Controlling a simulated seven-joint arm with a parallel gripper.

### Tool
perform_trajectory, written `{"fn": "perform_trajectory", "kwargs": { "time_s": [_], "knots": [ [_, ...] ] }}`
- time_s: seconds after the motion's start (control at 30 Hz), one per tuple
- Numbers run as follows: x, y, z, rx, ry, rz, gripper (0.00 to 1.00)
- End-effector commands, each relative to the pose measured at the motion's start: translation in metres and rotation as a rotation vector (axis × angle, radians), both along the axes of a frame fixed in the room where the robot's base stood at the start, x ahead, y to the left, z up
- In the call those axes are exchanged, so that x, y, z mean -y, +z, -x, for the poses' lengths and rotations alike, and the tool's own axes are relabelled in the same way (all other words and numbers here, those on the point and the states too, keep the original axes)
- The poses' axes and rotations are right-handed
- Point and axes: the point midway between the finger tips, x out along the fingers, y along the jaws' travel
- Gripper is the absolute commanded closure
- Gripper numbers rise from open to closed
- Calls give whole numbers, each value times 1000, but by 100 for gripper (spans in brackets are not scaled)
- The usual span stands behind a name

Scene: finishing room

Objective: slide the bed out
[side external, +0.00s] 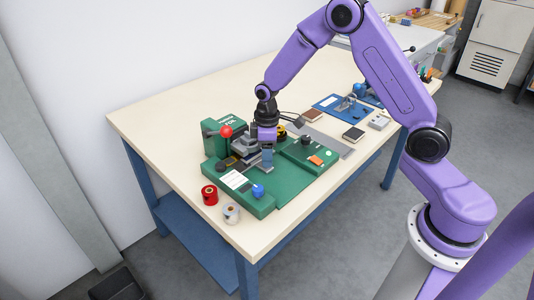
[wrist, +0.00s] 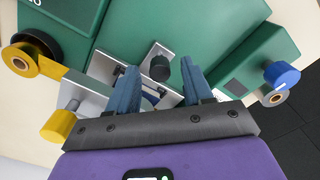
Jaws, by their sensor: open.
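The green foil press (side external: 218,138) stands on the table, with a red ball (side external: 226,131) on its lever. In the wrist view a silver plate (wrist: 105,68), which looks like the bed, carries an upright bracket with a black knob (wrist: 160,70). My gripper (wrist: 159,78) is open, its two blue-grey fingers on either side of the knob, with gaps showing. I cannot tell how deep the fingertips reach beside it. In the side view my gripper (side external: 267,160) is low at the press front and hides most of the bed.
A blue knob (side external: 257,190) sits on the green base at the front. Red (side external: 209,195) and white (side external: 231,212) rolls stand near the table's edge. A blue mat (side external: 335,104) with tools lies farther back.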

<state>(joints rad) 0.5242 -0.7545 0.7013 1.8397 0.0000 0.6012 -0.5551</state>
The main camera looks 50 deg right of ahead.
Motion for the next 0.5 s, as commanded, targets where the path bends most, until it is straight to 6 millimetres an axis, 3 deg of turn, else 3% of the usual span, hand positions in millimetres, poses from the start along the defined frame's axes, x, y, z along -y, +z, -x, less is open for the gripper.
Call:
{"fn": "perform_trajectory", "kwargs": {
  "time_s": [0.33, 0.37, 0.5],
  "knots": [
    [0, -4, 0, 1, 0, 0, 50],
    [0, -4, 0, 1, 0, 0, 56],
    [0, -4, 0, 1, 0, -1, 100]
  ]
}}
